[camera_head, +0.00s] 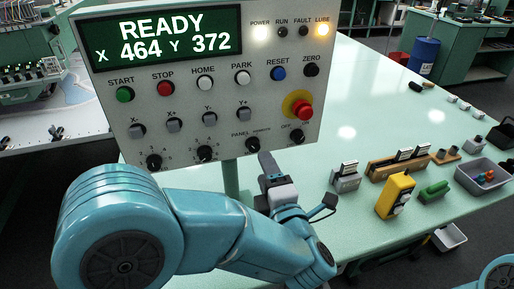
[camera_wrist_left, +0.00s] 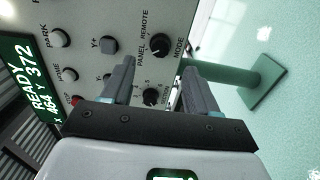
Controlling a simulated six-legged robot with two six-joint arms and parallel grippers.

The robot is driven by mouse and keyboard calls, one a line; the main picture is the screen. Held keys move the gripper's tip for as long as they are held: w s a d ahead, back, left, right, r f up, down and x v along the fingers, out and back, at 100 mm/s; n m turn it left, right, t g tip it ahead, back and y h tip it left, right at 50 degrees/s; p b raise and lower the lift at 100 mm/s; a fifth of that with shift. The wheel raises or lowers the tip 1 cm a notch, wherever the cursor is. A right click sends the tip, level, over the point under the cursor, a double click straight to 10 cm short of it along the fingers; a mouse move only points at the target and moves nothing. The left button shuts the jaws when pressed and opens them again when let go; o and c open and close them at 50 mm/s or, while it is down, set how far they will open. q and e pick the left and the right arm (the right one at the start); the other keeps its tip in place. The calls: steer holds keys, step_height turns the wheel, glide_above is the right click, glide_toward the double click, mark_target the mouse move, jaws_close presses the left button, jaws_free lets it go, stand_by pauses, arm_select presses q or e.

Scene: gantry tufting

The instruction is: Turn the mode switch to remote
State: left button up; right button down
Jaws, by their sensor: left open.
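The mode switch (camera_head: 252,144) is a small black knob low on the grey control panel (camera_head: 150,95), labelled PANEL and REMOTE. In the left wrist view the mode switch (camera_wrist_left: 158,47) lies ahead of the fingertips. I cannot tell clearly which label it points at. My left gripper (camera_head: 268,163) is just below and right of the switch in the head view. In the left wrist view my left gripper (camera_wrist_left: 159,65) is open and empty, its fingers spread to either side of the line to the switch. My right gripper is not in view.
A display (camera_head: 168,38) reads READY, X 464, Y 372. A red emergency button (camera_head: 302,109) sits right of the mode switch. A yellow device (camera_head: 394,196) and a grey bin (camera_head: 465,178) are on the green table.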

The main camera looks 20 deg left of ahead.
mark_target(255, 149)
arm_select(q)
steer(key=p+x, duration=0.1)
steer(key=x, duration=0.6)
steer(key=shift+a, duration=0.1)
steer(key=shift+f, duration=0.1)
steer(key=c, duration=1)
